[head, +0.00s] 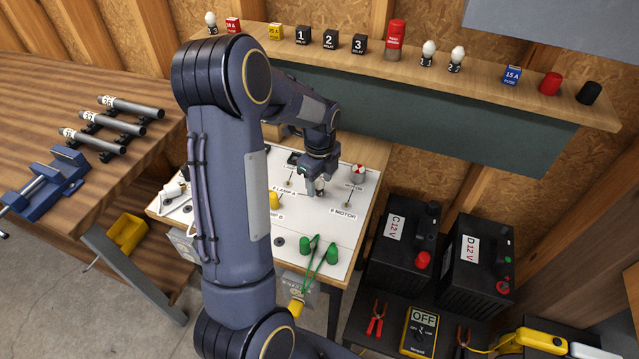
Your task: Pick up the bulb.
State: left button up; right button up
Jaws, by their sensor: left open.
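My left gripper (317,187) is open and points down over the white board (335,225), near the label for lamp A. A small pale bulb (321,186) shows at its fingertips, partly hidden by them; I cannot tell whether they touch it. More white bulbs stand on the wooden shelf: one at the left end (211,20) and two right of the middle, one (429,50) beside the other (456,57). My left arm hides part of the board. My right gripper is not in view.
The board also carries a motor (357,173), a yellow cap (273,200) and green leads (318,256). Black batteries (403,245) stand to the right, with a yellow meter (420,329) in front. A workbench with a blue vise (45,183) is at left.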

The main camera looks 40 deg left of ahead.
pick_arm(q)
jog(key=shift+f, duration=0.35)
jog(key=shift+c, duration=0.4)
grip_shut()
